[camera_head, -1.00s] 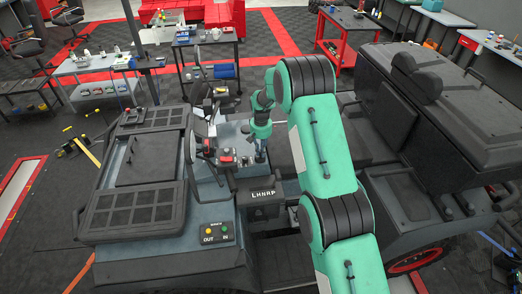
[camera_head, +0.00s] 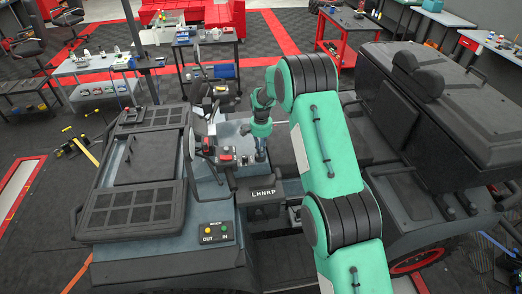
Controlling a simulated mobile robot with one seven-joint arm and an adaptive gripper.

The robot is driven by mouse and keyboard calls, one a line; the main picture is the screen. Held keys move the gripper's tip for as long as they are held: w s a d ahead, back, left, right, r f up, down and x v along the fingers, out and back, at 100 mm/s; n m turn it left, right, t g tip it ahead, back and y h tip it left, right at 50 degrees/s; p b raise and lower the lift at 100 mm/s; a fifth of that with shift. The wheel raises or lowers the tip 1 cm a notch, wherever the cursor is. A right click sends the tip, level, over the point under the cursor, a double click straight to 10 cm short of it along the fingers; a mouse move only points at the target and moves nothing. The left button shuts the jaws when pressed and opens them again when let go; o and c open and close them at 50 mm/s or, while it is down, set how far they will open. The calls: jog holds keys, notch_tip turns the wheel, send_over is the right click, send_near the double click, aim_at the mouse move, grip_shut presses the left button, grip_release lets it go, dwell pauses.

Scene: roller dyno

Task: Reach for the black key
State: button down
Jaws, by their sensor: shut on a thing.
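My gripper (camera_head: 261,153) is small in the picture, at the end of my green arm. It points down over the vehicle's front cockpit, just right of the red-topped controls (camera_head: 226,157) on the grey console. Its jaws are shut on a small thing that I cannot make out. I cannot pick out the black key for certain; the gripper and the dark cockpit parts around it hide detail there.
The black panel marked LHNRP (camera_head: 264,192) is below my gripper. Tool carts (camera_head: 207,45) stand behind.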

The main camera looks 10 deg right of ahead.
jog(key=shift+m, duration=0.8)
jog(key=c, duration=1.7)
grip_release()
notch_tip(320, 180, up, 12)
jog(key=shift+r, duration=0.1)
